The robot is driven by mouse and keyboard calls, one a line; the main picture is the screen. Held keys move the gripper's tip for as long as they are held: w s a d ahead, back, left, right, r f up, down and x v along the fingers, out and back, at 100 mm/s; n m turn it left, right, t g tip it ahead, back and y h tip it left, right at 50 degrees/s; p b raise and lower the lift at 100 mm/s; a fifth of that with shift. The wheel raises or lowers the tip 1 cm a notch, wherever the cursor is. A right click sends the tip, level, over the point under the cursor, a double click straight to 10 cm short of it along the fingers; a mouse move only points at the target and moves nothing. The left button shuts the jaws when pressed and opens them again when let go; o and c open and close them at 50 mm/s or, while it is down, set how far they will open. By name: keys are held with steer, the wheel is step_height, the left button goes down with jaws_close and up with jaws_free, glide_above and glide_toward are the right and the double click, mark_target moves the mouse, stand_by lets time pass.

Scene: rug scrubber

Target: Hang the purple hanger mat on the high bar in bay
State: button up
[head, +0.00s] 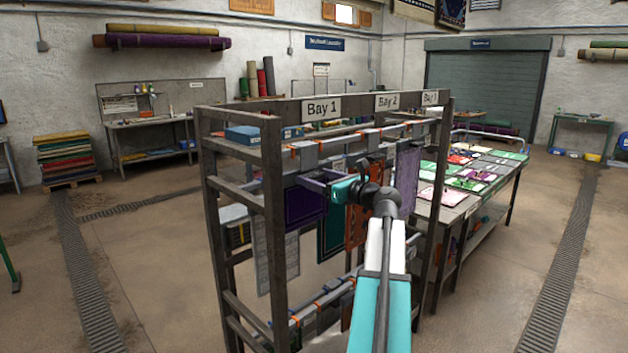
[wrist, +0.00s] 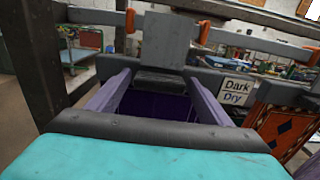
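The purple mat (head: 305,208) hangs flat below a grey hanger block (head: 305,154) at the upper bar (head: 340,143) under the Bay 1 sign (head: 321,108). In the wrist view the hanger block (wrist: 167,40) is at the bar between two orange rings, and purple cloth (wrist: 155,106) shows below. My gripper (head: 312,180) is at the hanger. In the wrist view my two fingers (wrist: 160,82) are apart, one on each side of a dark piece under the block. I cannot tell whether they press on it.
A teal mat (head: 335,228), an orange mat (head: 357,215) and a lavender mat (head: 408,180) hang close to the right. A grey mat (head: 275,255) hangs lower left. Rack post (head: 272,230) stands just left. A Dark Dry sign (wrist: 237,91) is right of my fingers.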

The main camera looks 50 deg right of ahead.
steer(key=shift+o, duration=0.9)
steer(key=shift+s, duration=0.1)
steer(key=s+a+b, duration=0.1)
steer(key=s+b, duration=0.1)
steer(key=s, duration=1.1)
steer(key=shift+s, duration=0.3)
steer(key=shift+f, duration=0.1)
